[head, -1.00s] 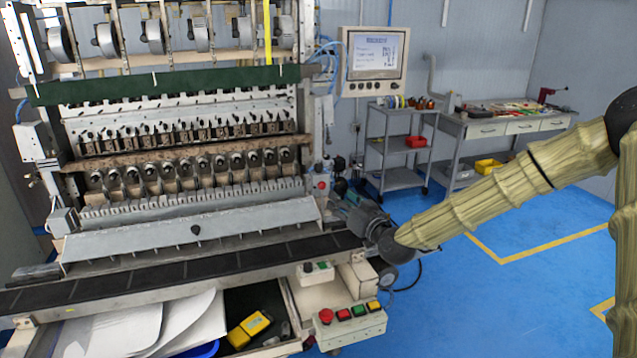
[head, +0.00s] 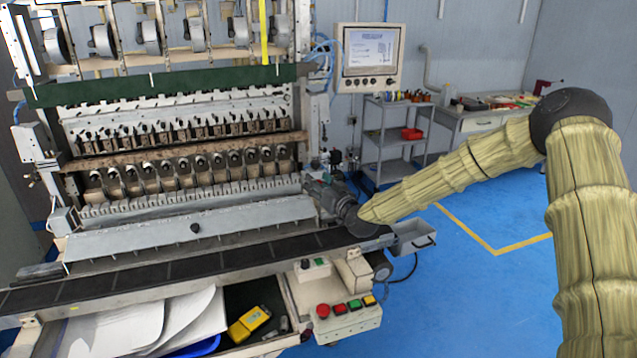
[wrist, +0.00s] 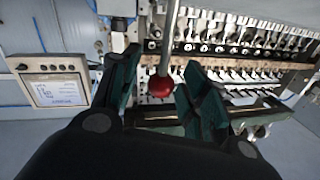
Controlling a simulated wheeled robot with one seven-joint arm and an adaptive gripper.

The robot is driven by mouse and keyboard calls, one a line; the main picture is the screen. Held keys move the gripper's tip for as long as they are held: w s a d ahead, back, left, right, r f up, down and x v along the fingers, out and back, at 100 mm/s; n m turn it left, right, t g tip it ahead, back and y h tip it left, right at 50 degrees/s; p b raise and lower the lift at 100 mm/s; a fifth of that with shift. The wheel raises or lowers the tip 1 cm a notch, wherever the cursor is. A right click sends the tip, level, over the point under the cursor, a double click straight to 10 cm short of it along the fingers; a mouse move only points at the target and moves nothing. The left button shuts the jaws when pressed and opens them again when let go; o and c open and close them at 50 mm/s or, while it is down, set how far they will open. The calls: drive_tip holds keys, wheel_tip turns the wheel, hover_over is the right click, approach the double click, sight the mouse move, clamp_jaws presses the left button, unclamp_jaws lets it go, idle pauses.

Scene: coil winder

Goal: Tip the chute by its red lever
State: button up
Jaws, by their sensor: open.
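The lever's red ball knob (wrist: 160,87) shows in the wrist view on a grey rod, between the two spread fingers of my gripper (wrist: 163,78). The gripper is open, and I cannot tell whether either finger touches the knob. In the head view my gripper (head: 322,188) is at the right end of the winder, and the red knob is hidden there. A long sloping grey plate (head: 150,241), which looks like the chute, runs across the machine front to the left of my gripper.
A dark belt (head: 200,264) runs below the plate. A control box with coloured buttons (head: 348,312) stands out at the front right. A grey bin (head: 412,240) is beside my wrist. A screen (head: 370,55) and a cart (head: 395,140) stand behind. Blue floor at right is clear.

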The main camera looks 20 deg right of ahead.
drive_tip(key=shift+a, duration=0.1)
clamp_jaws()
